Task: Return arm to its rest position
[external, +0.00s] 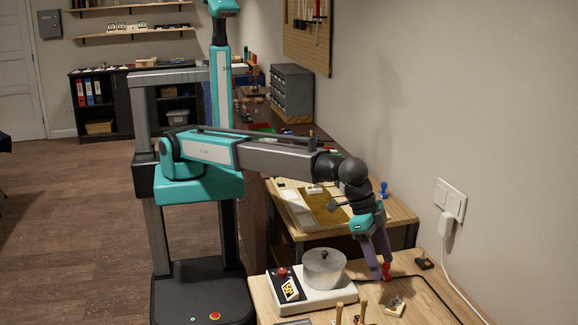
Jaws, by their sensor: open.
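My gripper (381,275) points down at the end of my outstretched arm, over the right part of the near wooden table (420,308). Its two fingers are apart, just right of a metal pot. A small red thing (387,270) shows at the right fingertip; I cannot tell whether it is part of the finger or an object behind it. Nothing is clearly held between the fingers.
The metal pot (323,267) sits on a white device with a red knob (282,272). A small block (396,305) and wooden handles (339,314) are near the front. A second table with a board (320,209) lies beneath my arm. A wall with a plugged-in charger (446,226) bounds the right.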

